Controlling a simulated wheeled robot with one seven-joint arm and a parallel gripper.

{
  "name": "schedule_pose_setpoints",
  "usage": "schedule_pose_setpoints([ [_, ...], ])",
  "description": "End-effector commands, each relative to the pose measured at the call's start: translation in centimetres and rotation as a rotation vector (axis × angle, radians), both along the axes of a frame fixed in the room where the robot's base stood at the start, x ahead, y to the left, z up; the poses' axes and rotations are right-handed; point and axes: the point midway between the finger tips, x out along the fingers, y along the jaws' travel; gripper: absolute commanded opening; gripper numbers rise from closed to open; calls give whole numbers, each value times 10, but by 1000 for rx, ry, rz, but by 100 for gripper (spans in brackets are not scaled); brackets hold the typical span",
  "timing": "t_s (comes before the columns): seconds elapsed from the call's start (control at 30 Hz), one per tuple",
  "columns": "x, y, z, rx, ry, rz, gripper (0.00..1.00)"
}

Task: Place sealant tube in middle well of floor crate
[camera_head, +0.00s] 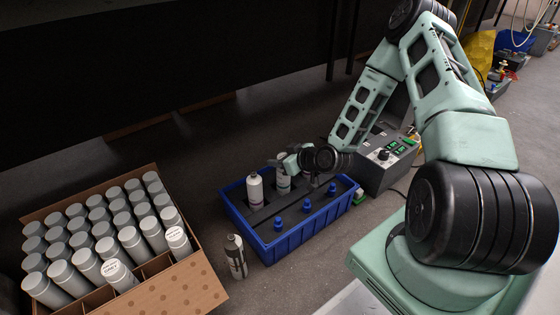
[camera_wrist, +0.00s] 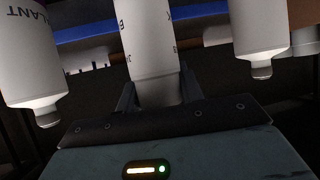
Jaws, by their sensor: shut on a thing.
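The blue floor crate (camera_head: 266,252) stands on the floor in the middle of the head view, with a dark insert. My gripper (camera_head: 291,162) is shut on a white sealant tube (camera_head: 283,180), upright over or in the crate's middle part. The wrist view also shows the held tube (camera_wrist: 148,50) between my gripper's fingers (camera_wrist: 158,95). Another white tube (camera_head: 255,191) stands in the crate to its left. The wrist view shows one tube on each side of the held one, left (camera_wrist: 32,60) and right (camera_wrist: 257,25). I cannot tell whether the held tube's base touches the well floor.
Several blue-capped items (camera_head: 307,206) stand along the crate's near side. A grey tube (camera_head: 235,257) stands on the floor before the crate. A cardboard box (camera_head: 180,289) of grey tubes is at left. A grey control box (camera_head: 385,172) stands right behind the crate.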

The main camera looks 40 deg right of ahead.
Motion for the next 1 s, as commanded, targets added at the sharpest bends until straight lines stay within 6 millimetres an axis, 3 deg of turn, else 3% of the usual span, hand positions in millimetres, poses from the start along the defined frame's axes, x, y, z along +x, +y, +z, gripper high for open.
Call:
schedule_pose_setpoints([
  [0.13,0,0,-3,0,-1,0,0],
  [0.17,0,0,-3,0,1,0,43],
  [0.23,0,0,-2,0,1,0,59],
  [0.63,-5,-2,5,0,2,-1,59],
  [1.0,-67,-16,43,1,3,-2,59],
])
